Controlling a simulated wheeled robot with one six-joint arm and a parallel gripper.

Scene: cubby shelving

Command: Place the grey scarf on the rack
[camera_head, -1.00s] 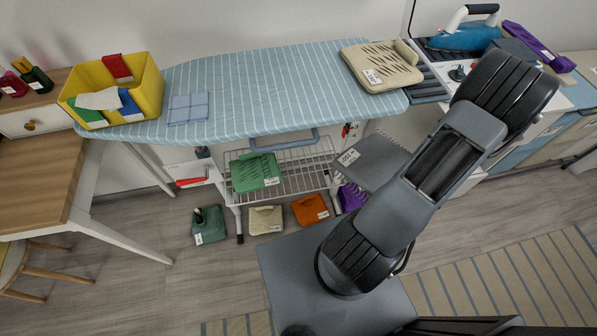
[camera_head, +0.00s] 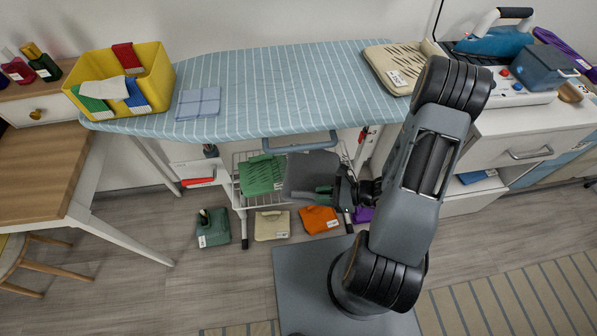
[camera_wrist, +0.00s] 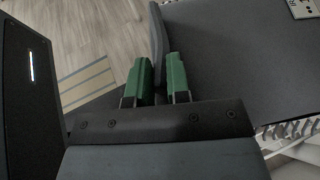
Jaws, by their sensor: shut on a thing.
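The grey scarf (camera_head: 311,170) is a flat, folded dark-grey slab under the ironing board, over the right part of the white wire rack (camera_head: 238,196). My gripper (camera_head: 326,191), with green fingertips, is shut on its near right edge. In the wrist view, the gripper (camera_wrist: 158,80) pinches a raised grey edge, and the scarf (camera_wrist: 225,55) spreads to the right with a white label at its corner. Rack wires (camera_wrist: 292,129) show below it. I cannot tell whether the scarf rests on the wires. A folded green scarf (camera_head: 262,174) lies on the rack to its left.
The striped ironing board (camera_head: 290,85) hangs over the rack, with a blue-grey bar (camera_head: 300,146) at its front edge. Teal (camera_head: 213,228), beige (camera_head: 272,225) and orange (camera_head: 318,219) folded items lie on the floor below. A white drawer cabinet (camera_head: 505,150) stands right.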

